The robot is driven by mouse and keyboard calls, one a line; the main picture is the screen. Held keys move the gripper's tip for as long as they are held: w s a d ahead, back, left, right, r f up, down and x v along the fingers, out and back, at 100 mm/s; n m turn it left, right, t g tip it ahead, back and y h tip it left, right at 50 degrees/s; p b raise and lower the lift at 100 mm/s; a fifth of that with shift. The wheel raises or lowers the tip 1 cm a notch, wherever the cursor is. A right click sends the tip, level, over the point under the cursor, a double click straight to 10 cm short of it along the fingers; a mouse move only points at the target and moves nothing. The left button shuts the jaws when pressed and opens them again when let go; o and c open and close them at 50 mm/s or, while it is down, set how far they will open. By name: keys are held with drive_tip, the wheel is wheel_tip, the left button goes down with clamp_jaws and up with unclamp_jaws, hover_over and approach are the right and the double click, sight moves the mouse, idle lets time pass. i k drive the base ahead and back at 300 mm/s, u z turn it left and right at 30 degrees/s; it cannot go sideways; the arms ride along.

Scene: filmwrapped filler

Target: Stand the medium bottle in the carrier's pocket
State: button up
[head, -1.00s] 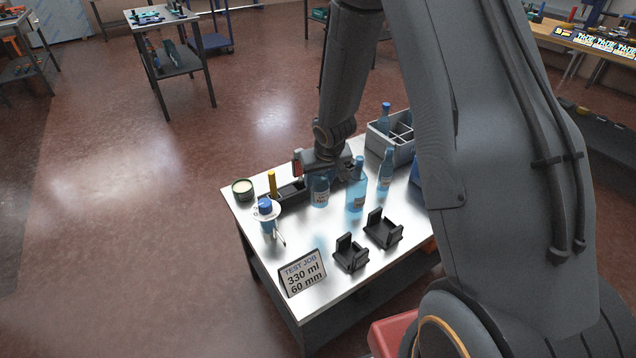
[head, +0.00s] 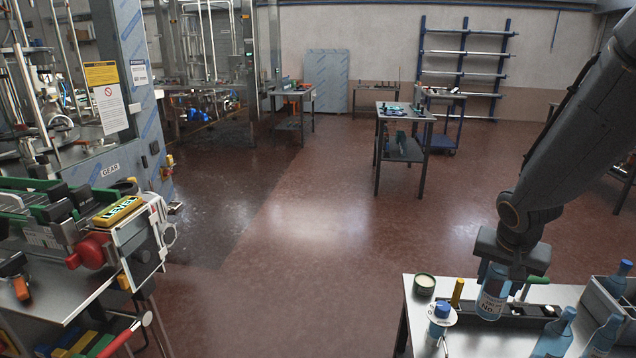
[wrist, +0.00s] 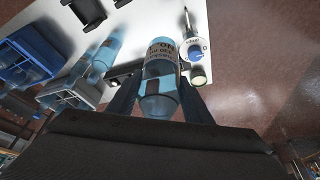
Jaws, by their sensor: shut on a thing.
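My gripper (head: 507,264) is shut on a blue, labelled bottle (head: 492,293) at the table's far side. The held bottle (wrist: 160,85) sits between both fingers in the wrist view, label showing. I cannot tell whether its base touches the table. A grey divided carrier (head: 598,312) stands at the right edge, partly cut off, with a blue bottle (head: 619,280) in it. The carrier (wrist: 72,92) also shows in the wrist view.
Left is a machine bench with a yellow level (head: 118,211). The middle floor is open.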

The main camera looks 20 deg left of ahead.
sight(72, 198)
drive_tip(key=u, duration=0.8)
drive_tip(key=k, duration=1.05)
drive_tip(key=u, duration=1.75)
drive_tip(key=i, duration=1.3)
drive_tip(key=z, duration=0.45)
